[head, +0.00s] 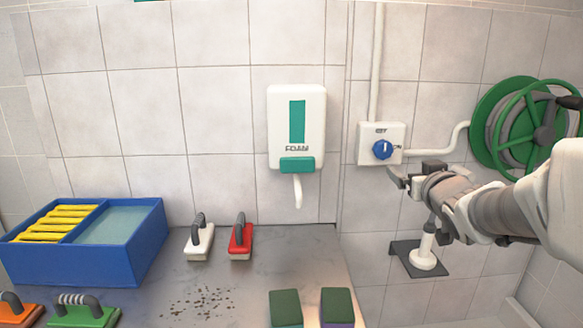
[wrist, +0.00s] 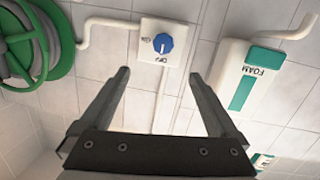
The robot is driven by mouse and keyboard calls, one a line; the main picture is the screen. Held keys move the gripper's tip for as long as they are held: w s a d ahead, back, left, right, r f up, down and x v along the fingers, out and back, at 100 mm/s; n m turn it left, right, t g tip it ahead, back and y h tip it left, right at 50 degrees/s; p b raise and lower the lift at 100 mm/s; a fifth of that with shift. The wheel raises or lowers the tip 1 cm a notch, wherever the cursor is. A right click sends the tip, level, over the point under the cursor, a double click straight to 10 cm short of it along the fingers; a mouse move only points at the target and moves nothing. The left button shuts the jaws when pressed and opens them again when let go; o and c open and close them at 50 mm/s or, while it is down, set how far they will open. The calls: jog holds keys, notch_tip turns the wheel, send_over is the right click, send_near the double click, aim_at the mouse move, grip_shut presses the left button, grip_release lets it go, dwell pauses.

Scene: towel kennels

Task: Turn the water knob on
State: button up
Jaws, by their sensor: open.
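The water knob (head: 382,149) is a round blue dial with a light pointer line, on a white wall box (head: 366,156). In the head view its pointer stands about upright, towards the "OFF" label above it. In the wrist view the picture is upside down; the knob (wrist: 163,43) shows ahead of the fingers, near the top centre. My gripper (head: 396,177) is just below and right of the box in the head view. In the wrist view my gripper (wrist: 160,75) is open and empty, its two fingers apart with only wall between them. It does not touch the knob.
A white foam dispenser (head: 297,110) hangs left of the box, and a green hose reel (head: 500,125) is to the right. Pipes run up and right from the box. A counter (head: 220,285) below holds brushes and a blue tray (head: 140,240).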

notch_tip(320, 180, down, 3)
jog(key=w+d+t+y+b, duration=0.1)
jog(key=w+b, duration=0.1)
jog(key=b, duration=0.1)
send_near(385, 151)
jog(key=shift+t+y, duration=0.3)
jog(key=shift+t, duration=0.1)
jog(key=w, duration=0.8)
jog(key=shift+w+d+f, duration=0.25)
jog(key=shift+w+f, duration=0.15)
jog(key=shift+c, duration=0.2)
jog(key=c, duration=1.3)
jog(key=shift+c, duration=0.2)
